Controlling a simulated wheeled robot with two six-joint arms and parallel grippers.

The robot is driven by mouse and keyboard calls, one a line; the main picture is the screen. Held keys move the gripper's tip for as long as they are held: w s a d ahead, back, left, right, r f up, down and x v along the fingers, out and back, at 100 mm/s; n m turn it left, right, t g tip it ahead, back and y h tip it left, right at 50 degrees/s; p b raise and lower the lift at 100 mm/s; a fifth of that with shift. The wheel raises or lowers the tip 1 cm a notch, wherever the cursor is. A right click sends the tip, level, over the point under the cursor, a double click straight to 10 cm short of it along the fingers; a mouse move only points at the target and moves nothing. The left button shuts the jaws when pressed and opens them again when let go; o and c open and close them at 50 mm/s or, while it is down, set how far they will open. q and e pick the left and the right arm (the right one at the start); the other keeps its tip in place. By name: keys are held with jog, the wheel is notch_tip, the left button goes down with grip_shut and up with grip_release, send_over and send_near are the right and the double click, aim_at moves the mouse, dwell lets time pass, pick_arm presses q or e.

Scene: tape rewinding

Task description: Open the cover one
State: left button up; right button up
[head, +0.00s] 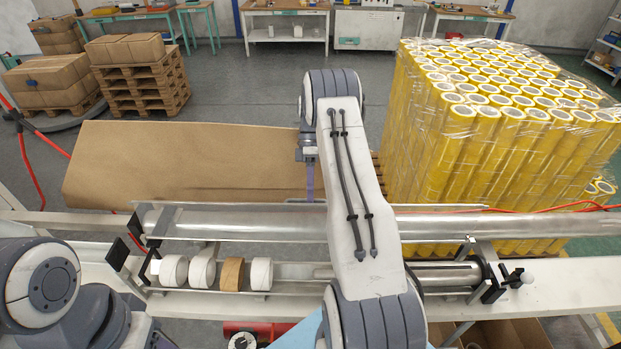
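A long shiny, partly see-through cover or tube (260,222) runs left to right along the machine. A thin rail lies along its front edge, with dark brackets near both ends; I cannot tell how far the cover is raised. In front of it, several white rolls and one brown roll (232,274) sit on a spindle (440,273). My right arm crosses the middle of the view and hides part of the cover and spindle. My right gripper (309,185) points down behind the arm, close to the cover's back edge; its fingers are mostly hidden. My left arm shows at the lower left, its gripper out of view.
A brown cardboard sheet (190,160) lies behind the machine. A wrapped stack of yellow rolls (490,130) stands at the back right. Boxes on pallets (140,75) stand at the back left.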

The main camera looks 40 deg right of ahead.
jog(key=v, duration=0.9)
jog(key=shift+w+d+r, duration=0.15)
jog(key=shift+w+r, duration=0.05)
jog(key=shift+r, duration=0.1)
jog(key=w+a+r+t+h+b, duration=0.1)
jog(key=a+h+b, duration=0.15)
jog(key=a, duration=0.75)
jog(key=a+r+h+b, duration=0.1)
jog(key=a+b, duration=0.3)
jog(key=a, duration=0.6)
jog(key=s+a+m+t+b, duration=0.1)
jog(key=s+a+b, duration=0.1)
jog(key=s+a, duration=0.5)
jog(key=s+a+f+m+t+b, duration=0.1)
jog(key=s+a+f, duration=0.4)
jog(key=s, duration=0.6)
jog(key=s+a+f+m+t+b, duration=0.1)
jog(key=s+a+f+b, duration=0.4)
jog(key=s, duration=0.6)
jog(key=shift+f+t+b, duration=0.3)
jog(key=shift+f+t, duration=0.05)
jog(key=shift+t, duration=0.55)
